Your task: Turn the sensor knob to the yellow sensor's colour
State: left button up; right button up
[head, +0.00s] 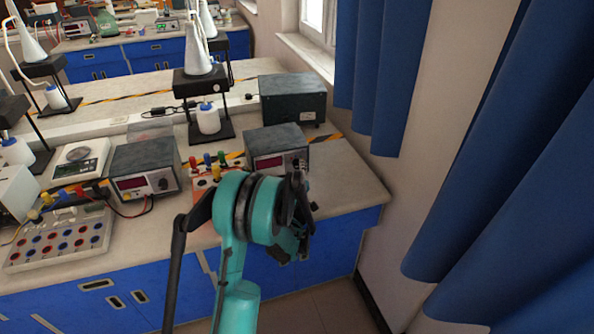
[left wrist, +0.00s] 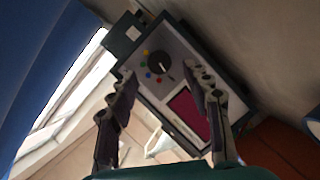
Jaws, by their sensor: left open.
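The sensor box (head: 277,141) is a dark grey case with a red display, near the right end of the bench. In the left wrist view its front panel shows a round black knob (left wrist: 157,63) with small coloured dots around one side and a dark red display (left wrist: 187,115). A small yellow-topped sensor (head: 216,172) appears to stand on an orange base left of the box. My left gripper (head: 300,205) is open in front of the box; its fingers (left wrist: 159,76) spread either side of the knob, apart from it. The knob's exact pointing is too small to tell. My right gripper is not in view.
A second grey meter (head: 145,168) with wires stands left of the box. The bench's right end is clear, beside blue curtains (head: 500,170).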

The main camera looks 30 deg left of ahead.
aim_at(297, 166)
pick_arm(q)
jog(key=shift+b+x, duration=0.45)
jog(key=shift+x, duration=1.5)
grip_shut()
